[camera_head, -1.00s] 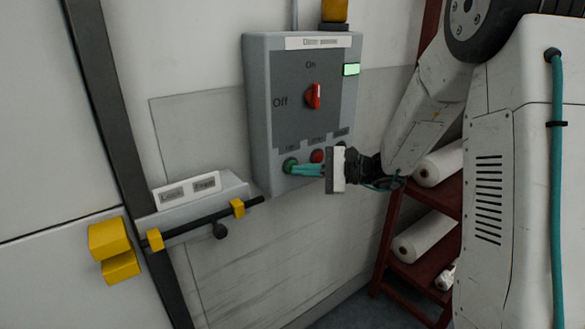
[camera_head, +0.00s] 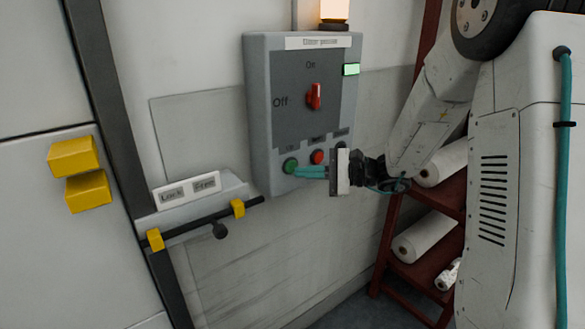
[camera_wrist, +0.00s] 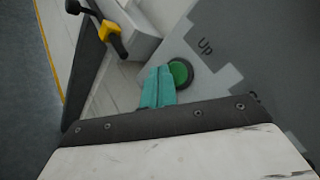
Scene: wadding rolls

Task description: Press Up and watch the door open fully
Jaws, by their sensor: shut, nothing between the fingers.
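The grey control box (camera_head: 262,110) hangs on the wall in the head view. Its red switch (camera_head: 314,96) points to On and a green light (camera_head: 351,69) is lit. The green Up button (camera_head: 290,165) is at its lower left, and it also shows in the wrist view (camera_wrist: 181,72) beside the "Up" label. My gripper (camera_head: 299,171) is shut and empty, its teal fingertips at the Up button; I cannot tell whether they touch it. The door (camera_head: 35,180) is at the left, its yellow bracket (camera_head: 80,172) now above the bolt's level.
The lamp (camera_head: 335,12) on top of the box glows. A black bolt (camera_head: 205,222) in yellow holders sits on the lock plate, clear of the yellow bracket. A dark red rack (camera_head: 425,268) with white rolls (camera_head: 425,237) stands behind my arm at the right.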

